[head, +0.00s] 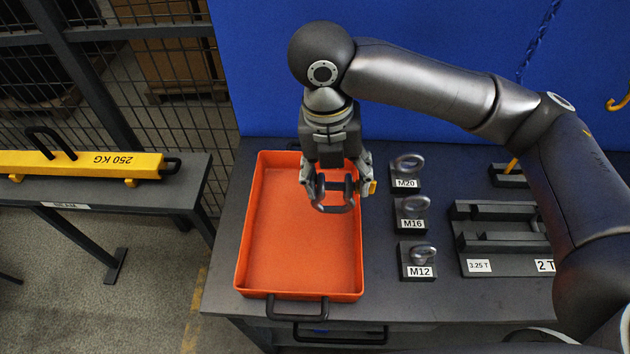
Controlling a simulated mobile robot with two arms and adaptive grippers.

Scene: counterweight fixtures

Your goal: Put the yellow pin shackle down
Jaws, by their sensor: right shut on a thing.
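My right gripper (335,187) points down over the orange tray (250,230), near the tray's right wall. It is shut on the yellow pin shackle (337,208), a grey bow with a yellow pin end at its right side. The shackle's lower part shows below the fingers, and the fingers hide part of it. I cannot tell whether the shackle touches the tray floor. The rest of the tray looks empty. My left gripper is not in view.
Eye bolts stand in holders marked M20 (405,184), M16 (411,225) and M12 (417,272), right of the tray. A dark rack (490,240) marked 3.25 T and 2 T lies farther right. A yellow 250 KG beam (80,164) rests on a stand at left.

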